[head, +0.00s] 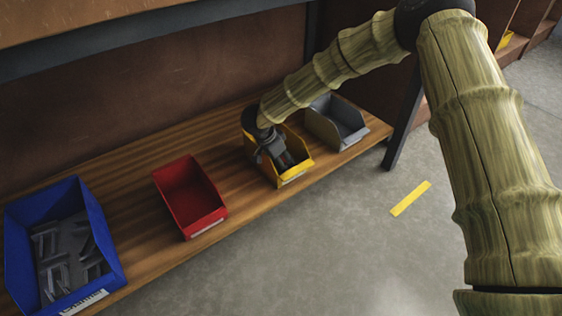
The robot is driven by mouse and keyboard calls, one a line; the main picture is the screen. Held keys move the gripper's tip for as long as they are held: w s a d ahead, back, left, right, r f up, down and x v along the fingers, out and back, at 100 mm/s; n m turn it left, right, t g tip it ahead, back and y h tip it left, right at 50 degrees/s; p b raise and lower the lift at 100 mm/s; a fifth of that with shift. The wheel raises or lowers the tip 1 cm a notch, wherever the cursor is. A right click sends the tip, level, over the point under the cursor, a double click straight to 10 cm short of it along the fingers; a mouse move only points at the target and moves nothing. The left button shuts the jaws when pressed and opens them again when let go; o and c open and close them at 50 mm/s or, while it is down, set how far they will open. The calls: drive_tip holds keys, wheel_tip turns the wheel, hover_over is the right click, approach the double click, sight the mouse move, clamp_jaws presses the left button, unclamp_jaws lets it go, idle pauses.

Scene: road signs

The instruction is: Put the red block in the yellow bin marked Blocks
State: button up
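The yellow bin (299,168) stands on the wooden shelf, between the red bin and the grey bin. A label is on its front edge, too small to read. My gripper (284,160) reaches down into the yellow bin, its fingers inside or just over the opening. Its fingers are small and dark here, and I cannot tell whether they are open or shut. I see no red block; the bin's inside is partly hidden by my gripper and arm.
A red bin (188,194) looks empty. A blue bin (108,243) at the left holds several grey metal pieces. A grey bin (340,122) stands right of the yellow one. A dark post (404,125) supports the shelf's right end. Concrete floor with a yellow strip (411,198) lies in front.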

drive_tip(key=o, duration=1.1)
drive_tip(key=shift+f, duration=0.1)
drive_tip(key=p+v, duration=0.4)
drive_tip(key=v, duration=0.3)
drive_tip(key=shift+r, duration=0.3)
drive_tip(key=shift+s+a, duration=0.1)
drive_tip(key=shift+a, duration=0.05)
